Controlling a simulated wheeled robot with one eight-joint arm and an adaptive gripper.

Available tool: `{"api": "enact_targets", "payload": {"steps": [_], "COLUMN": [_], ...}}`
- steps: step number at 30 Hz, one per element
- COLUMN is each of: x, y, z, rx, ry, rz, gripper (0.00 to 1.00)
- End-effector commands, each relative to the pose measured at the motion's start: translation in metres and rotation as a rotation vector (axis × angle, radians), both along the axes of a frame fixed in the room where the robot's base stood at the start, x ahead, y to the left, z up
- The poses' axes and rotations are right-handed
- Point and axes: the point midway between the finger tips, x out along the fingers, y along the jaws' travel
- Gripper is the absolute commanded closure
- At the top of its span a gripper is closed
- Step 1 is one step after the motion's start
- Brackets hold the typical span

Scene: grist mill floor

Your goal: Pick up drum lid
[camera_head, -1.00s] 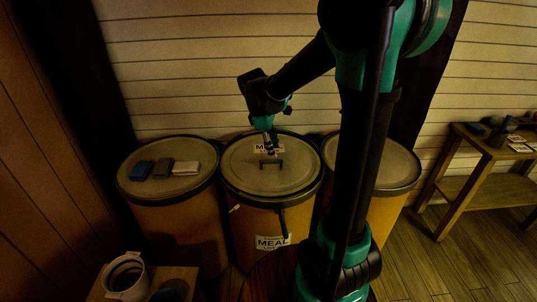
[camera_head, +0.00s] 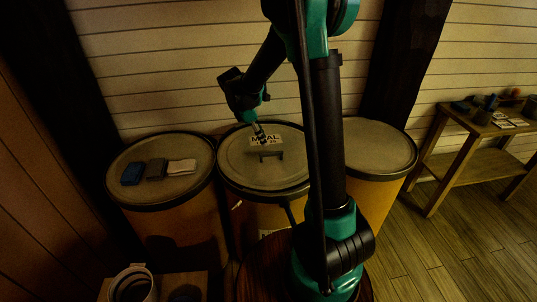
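The drum lid (camera_head: 235,165) is a round grey-brown disc with a dark rim. It lies on the middle drum, with a white MEAL label and a small dark bar handle (camera_head: 267,156) on top. My gripper (camera_head: 262,138) points down over the lid, at the label and just behind the handle. It looks apart from the handle, though I cannot tell its exact height. The fingers are small and dark, so their opening is unclear. My arm hides the lid's right edge.
A right drum (camera_head: 385,150) has a bare top. A wooden table (camera_head: 470,125) with small items stands right, beyond open floor.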

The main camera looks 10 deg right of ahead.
Motion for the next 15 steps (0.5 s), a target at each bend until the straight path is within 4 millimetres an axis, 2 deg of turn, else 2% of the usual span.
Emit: {"api": "enact_targets", "payload": {"steps": [3,6,15], "x": [0.0,0.0,0.0], "y": [-0.009,-0.013,-0.023], "z": [-0.02,-0.031,-0.052], "rx": [0.0,0.0,0.0], "ry": [0.0,0.001,0.0], "rz": [-0.002,-0.001,-0.003], "gripper": [0.66,0.66,0.66]}}
